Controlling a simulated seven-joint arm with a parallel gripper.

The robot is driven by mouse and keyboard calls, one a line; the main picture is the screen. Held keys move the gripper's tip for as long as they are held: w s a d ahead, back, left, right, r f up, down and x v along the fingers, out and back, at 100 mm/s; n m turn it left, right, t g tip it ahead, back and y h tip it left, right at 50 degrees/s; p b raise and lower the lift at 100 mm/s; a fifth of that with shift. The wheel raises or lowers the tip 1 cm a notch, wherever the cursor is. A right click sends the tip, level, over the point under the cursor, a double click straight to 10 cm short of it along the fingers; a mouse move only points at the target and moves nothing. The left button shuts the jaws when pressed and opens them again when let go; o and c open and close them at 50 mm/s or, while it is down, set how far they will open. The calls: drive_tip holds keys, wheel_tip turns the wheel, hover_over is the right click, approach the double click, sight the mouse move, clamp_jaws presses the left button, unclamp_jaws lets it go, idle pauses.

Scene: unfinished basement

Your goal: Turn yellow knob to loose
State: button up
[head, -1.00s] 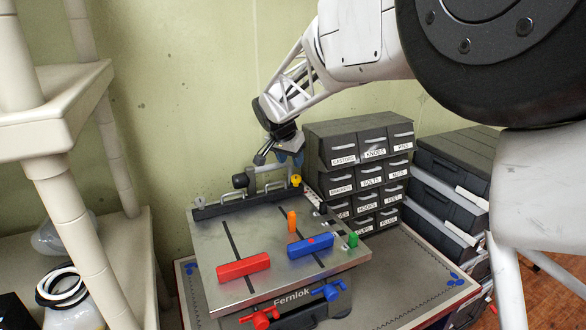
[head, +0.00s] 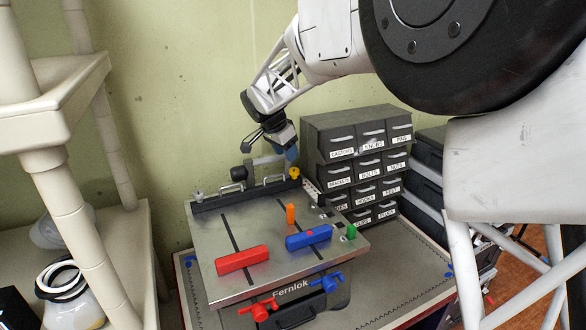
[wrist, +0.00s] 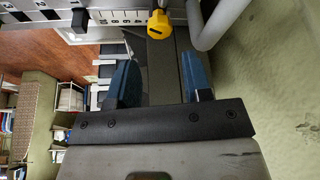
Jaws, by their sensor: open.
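The yellow knob (head: 295,173) sits at the back right of the metal Fernlok table (head: 262,232), at the right end of the black fence. In the wrist view the yellow knob (wrist: 159,24) lies beyond the fingertips, roughly in line with the gap between them, beside a numbered scale (wrist: 122,18). My gripper (head: 272,150) is above the back edge of the table, behind and left of the knob. In the wrist view my gripper (wrist: 158,75) shows two blue fingers apart with nothing between them.
A dark drawer cabinet (head: 358,160) stands right of the knob. A grey curved bar (wrist: 222,22) runs close to the right finger. Red (head: 242,260) and blue (head: 309,237) blocks, an orange peg (head: 290,214) and a green piece (head: 351,232) are on the tabletop.

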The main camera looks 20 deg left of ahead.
sight(294, 169)
drive_tip(key=shift+x, duration=3.7)
drive_tip(key=c, duration=0.6)
